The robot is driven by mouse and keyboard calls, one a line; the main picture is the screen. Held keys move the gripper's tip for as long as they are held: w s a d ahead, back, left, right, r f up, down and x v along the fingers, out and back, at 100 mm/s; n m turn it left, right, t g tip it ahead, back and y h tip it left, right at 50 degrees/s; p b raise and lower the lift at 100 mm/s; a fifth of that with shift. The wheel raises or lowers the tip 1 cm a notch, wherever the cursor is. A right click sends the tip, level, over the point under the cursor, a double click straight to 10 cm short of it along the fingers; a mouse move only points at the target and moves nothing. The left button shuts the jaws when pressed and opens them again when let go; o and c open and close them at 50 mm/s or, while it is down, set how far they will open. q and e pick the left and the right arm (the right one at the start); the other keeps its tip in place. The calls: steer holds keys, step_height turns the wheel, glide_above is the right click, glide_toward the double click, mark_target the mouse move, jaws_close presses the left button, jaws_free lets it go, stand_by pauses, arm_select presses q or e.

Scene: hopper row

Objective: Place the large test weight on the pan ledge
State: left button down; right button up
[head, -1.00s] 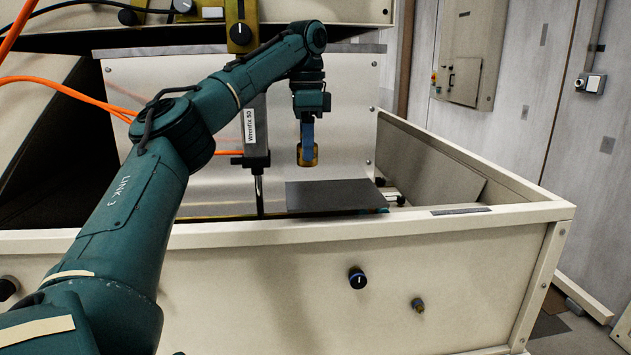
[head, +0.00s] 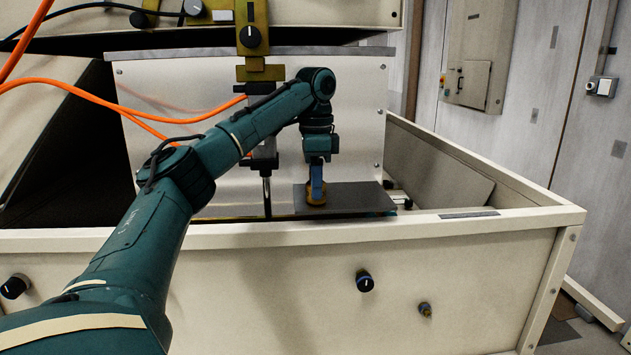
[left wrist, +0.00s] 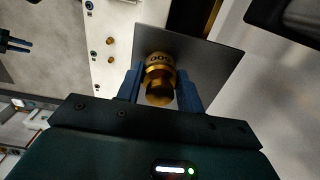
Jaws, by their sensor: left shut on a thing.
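The large test weight (head: 317,198) is a brass cylinder with a narrower knob. It also shows in the left wrist view (left wrist: 159,62), where its marking appears to read 500. My left gripper (head: 317,183) is shut on the weight, with blue fingers on both sides of its knob. The pan ledge (head: 358,198) is a dark flat plate inside the cream-walled bin. The weight is upright over the plate's left part, at or very near its surface; I cannot tell whether it touches. In the left wrist view the plate (left wrist: 205,62) spreads behind the weight. My right gripper is not in view.
A vertical cylinder with a rod (head: 267,190) stands just left of the plate. The bin's front wall (head: 250,280) has knobs and rises in front. Orange hoses (head: 80,88) hang at the left. A grey cabinet (head: 477,55) is on the right wall.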

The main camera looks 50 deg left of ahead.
arm_select(q)
steer(key=shift+f, duration=0.1)
steer(key=c, duration=0.9)
jaws_free()
step_height(320, 180, up, 12)
steer(key=shift+r, duration=0.1)
stand_by(0.4)
